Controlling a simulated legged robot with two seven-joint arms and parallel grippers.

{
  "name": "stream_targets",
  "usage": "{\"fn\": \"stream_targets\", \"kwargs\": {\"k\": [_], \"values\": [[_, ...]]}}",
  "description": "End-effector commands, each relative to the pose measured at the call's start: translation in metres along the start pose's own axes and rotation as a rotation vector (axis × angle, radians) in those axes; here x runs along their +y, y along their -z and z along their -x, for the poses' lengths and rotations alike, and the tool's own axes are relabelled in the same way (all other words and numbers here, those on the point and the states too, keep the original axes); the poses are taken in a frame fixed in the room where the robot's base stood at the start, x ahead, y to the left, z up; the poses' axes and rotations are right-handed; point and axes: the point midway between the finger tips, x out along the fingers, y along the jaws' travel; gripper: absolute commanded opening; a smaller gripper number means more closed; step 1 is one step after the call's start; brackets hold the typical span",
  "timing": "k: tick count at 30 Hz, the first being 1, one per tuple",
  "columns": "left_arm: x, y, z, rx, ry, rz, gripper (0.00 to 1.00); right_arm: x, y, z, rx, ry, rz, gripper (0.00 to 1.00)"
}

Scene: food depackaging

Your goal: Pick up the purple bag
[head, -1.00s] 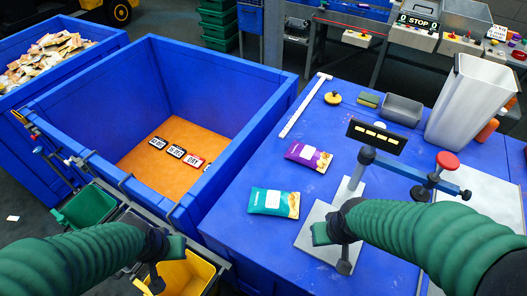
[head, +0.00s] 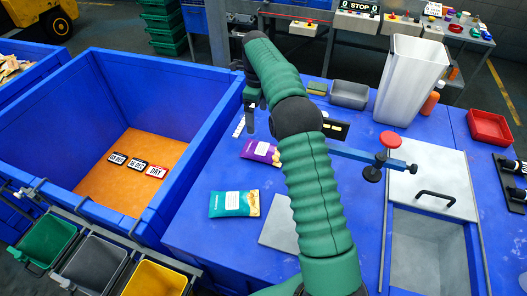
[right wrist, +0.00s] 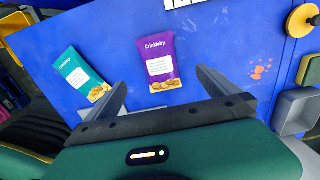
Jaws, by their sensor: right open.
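The purple bag (head: 258,151) lies flat on the blue table, partly hidden by my right arm in the head view. In the right wrist view the purple bag (right wrist: 159,58) shows its white lettering and a food picture at its lower end. My right gripper (head: 250,122) is above the table behind the bag, pointing down. In the right wrist view my right gripper (right wrist: 161,88) is open and empty, with the bag seen between its two fingers and apart from them. My left gripper is out of view.
A teal bag (head: 234,204) lies nearer on the table, left of the purple one. A deep blue bin (head: 205,128) stands to the left. A grey tray (head: 350,94), a white bin (head: 408,85) and a stand with a red knob (head: 390,139) are to the right.

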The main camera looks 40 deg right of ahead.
Motion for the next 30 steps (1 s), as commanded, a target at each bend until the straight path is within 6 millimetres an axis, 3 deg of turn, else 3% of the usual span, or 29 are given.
{"fn": "stream_targets", "kwargs": {"k": [12,18,24,30], "values": [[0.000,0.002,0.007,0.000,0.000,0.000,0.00,0.002,-0.002,-0.098,0.002,-0.003,0.002,1.00],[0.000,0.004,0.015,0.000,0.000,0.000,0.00,0.002,-0.002,-0.118,0.000,-0.003,0.002,1.00],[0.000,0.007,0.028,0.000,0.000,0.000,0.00,0.003,-0.004,-0.154,0.001,-0.002,0.004,1.00],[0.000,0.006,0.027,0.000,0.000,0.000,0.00,0.003,-0.005,-0.162,0.000,0.002,0.005,1.00]]}}
